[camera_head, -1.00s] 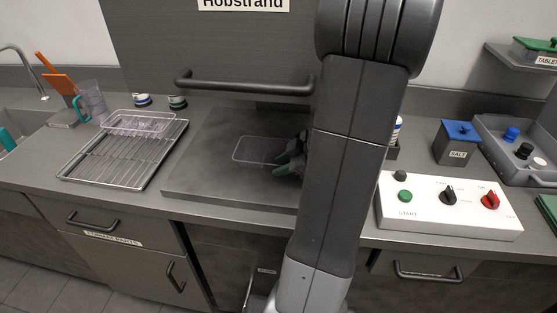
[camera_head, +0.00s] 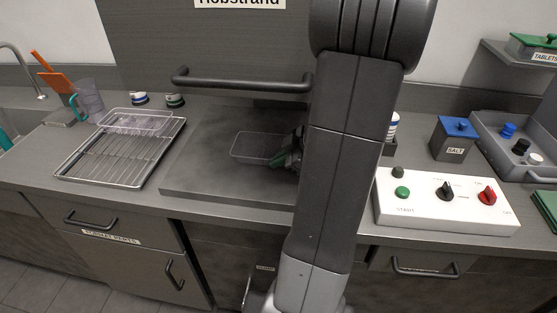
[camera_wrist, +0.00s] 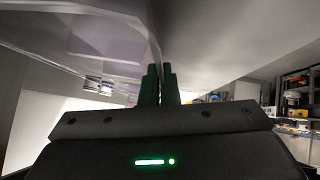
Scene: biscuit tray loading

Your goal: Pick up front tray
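A clear plastic tray (camera_head: 238,153) is at the dark raised plate (camera_head: 200,178) in the middle of the counter. My gripper (camera_head: 284,160) is at its right end, partly hidden by my arm. In the wrist view the two dark fingers (camera_wrist: 160,78) are close together, with the tray's thin clear wall (camera_wrist: 154,40) running between them. The gripper looks shut on that wall. Whether the tray touches the plate or hangs just above it I cannot tell. A second clear tray (camera_head: 158,124) sits on the back of the wire rack (camera_head: 110,165) at the left.
A bar handle (camera_head: 240,84) crosses above the plate's back edge. Two small jars (camera_head: 174,101) stand behind the rack. A white control box (camera_head: 425,211), a salt box (camera_head: 452,145) and a grey bin (camera_head: 485,150) stand at the right. The rack's front is bare.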

